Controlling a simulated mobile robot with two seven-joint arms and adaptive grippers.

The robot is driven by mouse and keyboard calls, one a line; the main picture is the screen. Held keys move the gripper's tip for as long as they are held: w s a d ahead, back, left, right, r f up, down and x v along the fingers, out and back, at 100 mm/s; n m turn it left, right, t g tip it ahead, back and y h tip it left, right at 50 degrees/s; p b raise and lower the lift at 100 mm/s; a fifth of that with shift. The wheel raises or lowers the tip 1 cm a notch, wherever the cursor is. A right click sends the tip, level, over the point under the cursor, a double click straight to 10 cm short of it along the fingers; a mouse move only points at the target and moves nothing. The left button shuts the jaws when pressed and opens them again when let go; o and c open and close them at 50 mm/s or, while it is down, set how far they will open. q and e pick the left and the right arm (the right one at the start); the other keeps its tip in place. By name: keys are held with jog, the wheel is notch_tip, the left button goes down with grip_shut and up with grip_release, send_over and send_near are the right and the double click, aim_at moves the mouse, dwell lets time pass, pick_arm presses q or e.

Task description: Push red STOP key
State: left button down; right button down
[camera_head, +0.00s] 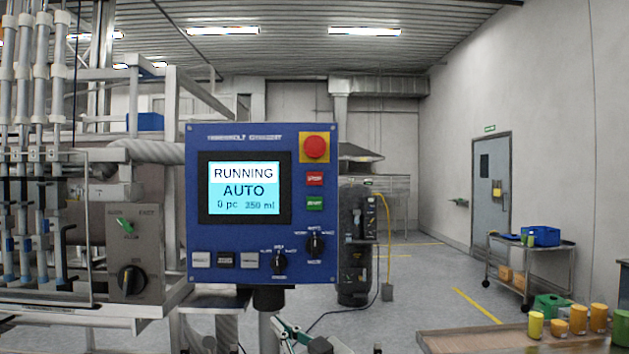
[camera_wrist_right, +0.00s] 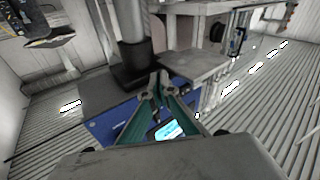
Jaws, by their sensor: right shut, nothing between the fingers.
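The blue control panel (camera_head: 236,240) faces me, and its screen (camera_head: 240,189) reads RUNNING, AUTO, 0 pc, 250 ml. The small red STOP key (camera_head: 315,178) sits on its right side, under the red mushroom button (camera_head: 314,147) on a yellow plate and above the green key (camera_head: 315,203). My right gripper (camera_head: 284,326) is low in the head view, below the panel and the STOP key and apart from them. In the wrist view my right gripper (camera_wrist_right: 160,80) has its fingertips together and empty, with the panel (camera_wrist_right: 108,125) partly behind it. The STOP key cannot be made out there. My left gripper is not in view.
Two black rotary knobs (camera_head: 316,244) and several small keys (camera_head: 225,260) line the panel's lower part. Filler tubes and a frame stand at left. A table (camera_head: 480,342) with yellow and orange containers is at lower right. The air before the panel looks free.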

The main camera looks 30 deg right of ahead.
aim_at(318, 181)
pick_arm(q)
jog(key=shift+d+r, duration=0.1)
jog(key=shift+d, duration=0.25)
pick_arm(e)
jog(key=s+d+r+m+t+h, duration=0.1)
jog(key=s+r, duration=0.3)
jog(key=r, duration=1.1)
jog(key=s+d+r+m+t, duration=0.1)
jog(key=s+r+t, duration=0.3)
jog(key=r, duration=1)
jog(key=shift+s+d+r+t+h, duration=0.3)
jog(key=shift+s+d+r+h, duration=0.1)
jog(key=shift+s+d, duration=0.25)
jog(key=w+d, duration=0.1)
jog(key=w, duration=0.1)
jog(key=w+d+b, duration=0.1)
jog(key=w, duration=0.1)
jog(key=w+d+b, duration=0.1)
jog(key=w, duration=0.1)
jog(key=shift+w+d, duration=0.15)
jog(key=shift+d, duration=0.25)
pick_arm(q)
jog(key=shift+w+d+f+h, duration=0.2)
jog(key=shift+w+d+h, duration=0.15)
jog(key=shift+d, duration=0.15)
pick_arm(e)
jog(key=shift+w+d, duration=0.3)
jog(key=shift+w, duration=0.25)
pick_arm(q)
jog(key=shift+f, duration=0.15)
